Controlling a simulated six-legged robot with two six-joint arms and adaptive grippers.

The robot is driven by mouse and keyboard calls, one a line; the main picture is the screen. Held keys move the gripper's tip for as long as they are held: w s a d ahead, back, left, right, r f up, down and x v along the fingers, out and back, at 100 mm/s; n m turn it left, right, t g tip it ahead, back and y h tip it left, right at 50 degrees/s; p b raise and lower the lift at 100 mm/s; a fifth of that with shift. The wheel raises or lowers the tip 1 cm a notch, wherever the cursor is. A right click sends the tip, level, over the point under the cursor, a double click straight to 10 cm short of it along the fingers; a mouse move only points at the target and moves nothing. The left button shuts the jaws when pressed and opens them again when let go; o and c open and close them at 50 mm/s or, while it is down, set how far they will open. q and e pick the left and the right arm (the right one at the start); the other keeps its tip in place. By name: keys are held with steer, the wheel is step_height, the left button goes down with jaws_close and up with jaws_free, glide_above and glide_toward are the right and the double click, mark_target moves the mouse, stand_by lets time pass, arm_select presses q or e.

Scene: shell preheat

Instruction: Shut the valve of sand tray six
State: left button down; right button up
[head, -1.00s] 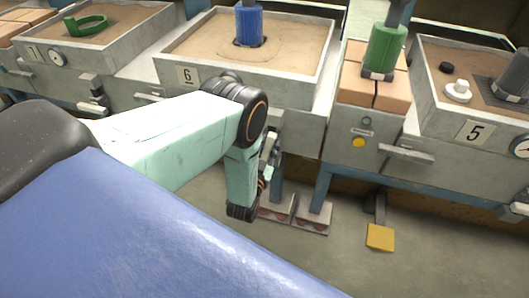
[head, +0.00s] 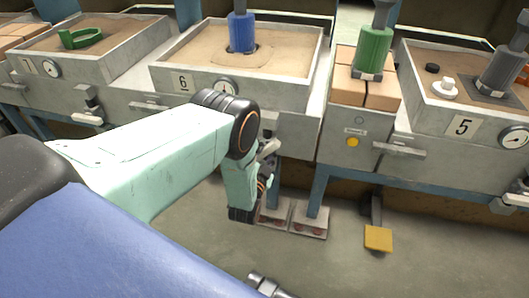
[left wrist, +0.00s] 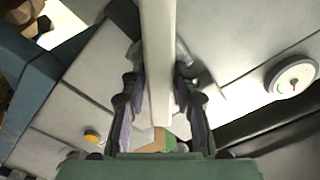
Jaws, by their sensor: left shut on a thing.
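Sand tray six (head: 316,62) is a grey box of sand with a "6" plate on its front. A round gauge sits beside the plate, and it also seems to show in the left wrist view. My left gripper (head: 268,165) is below the front of this tray, partly hidden by my own arm. In the left wrist view my left gripper (left wrist: 160,105) is shut on a long pale bar, the valve lever (left wrist: 158,45), which runs between its fingers. The valve body is mostly hidden.
Tray seven (head: 115,70) stands at left and tray five (head: 425,105) at right, each with its own valve. A yellow pedal (head: 378,238) is near the floor below a button panel (head: 345,140). Blue legs stand below the trays. Floor in front is open.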

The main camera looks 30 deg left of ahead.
arm_select(q)
steer(key=m, duration=0.5)
steer(key=shift+d+f+m+b, duration=0.2)
steer(key=shift+f+m+b, duration=0.1)
steer(key=shift+f, duration=0.05)
steer(key=shift+f+m, duration=0.15)
steer(key=shift+m, duration=0.95)
steer(key=shift+f+m, duration=0.1)
steer(key=shift+m, duration=1)
steer(key=c, duration=1.2)
jaws_free()
steer(key=shift+o, duration=0.2)
steer(key=v, duration=1.2)
